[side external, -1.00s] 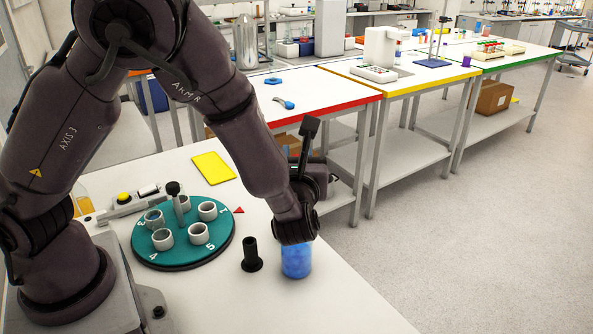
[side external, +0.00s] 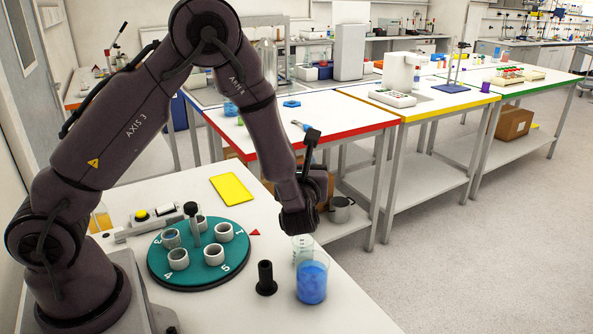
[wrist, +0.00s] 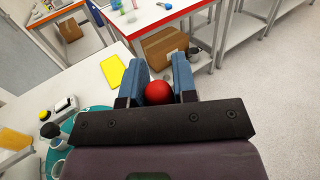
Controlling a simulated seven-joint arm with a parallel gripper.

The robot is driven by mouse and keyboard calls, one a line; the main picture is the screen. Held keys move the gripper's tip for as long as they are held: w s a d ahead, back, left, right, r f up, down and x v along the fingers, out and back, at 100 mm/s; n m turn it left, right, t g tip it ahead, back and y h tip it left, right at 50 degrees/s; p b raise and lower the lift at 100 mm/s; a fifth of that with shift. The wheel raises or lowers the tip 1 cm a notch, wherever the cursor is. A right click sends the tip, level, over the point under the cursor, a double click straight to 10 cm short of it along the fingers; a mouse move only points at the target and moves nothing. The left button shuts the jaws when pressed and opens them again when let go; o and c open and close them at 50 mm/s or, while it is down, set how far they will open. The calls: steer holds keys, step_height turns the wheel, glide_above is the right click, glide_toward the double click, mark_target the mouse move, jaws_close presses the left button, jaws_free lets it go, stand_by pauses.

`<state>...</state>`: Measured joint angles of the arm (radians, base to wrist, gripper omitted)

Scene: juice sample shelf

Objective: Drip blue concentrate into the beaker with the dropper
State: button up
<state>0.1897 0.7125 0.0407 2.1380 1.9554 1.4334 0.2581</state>
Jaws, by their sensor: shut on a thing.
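My gripper (wrist: 159,76) has blue finger pads closed on the red bulb of the dropper (wrist: 158,92) in the wrist view. In the side view, my gripper (side external: 298,216) is above a clear glass vessel (side external: 302,246), and its fingers and the dropper cannot be made out. A glass beaker with blue liquid (side external: 311,283) stands on the white table just in front of the clear vessel. The dropper's tube and tip are hidden, so I cannot tell whether it holds liquid.
A black holder (side external: 266,278) stands left of the blue beaker. Further left is a green turntable (side external: 201,278) with several white cups and a central post. A yellow sheet (side external: 229,189) lies behind it. The table's right edge is close to the beaker.

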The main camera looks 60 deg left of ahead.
steer(key=shift+w+d+f, duration=0.1)
steer(key=shift+f, duration=0.7)
steer(key=shift+w+d+f, duration=0.1)
steer(key=shift+f, duration=0.7)
jaws_close()
steer(key=shift+o, duration=0.4)
jaws_free()
steer(key=shift+c, duration=0.4)
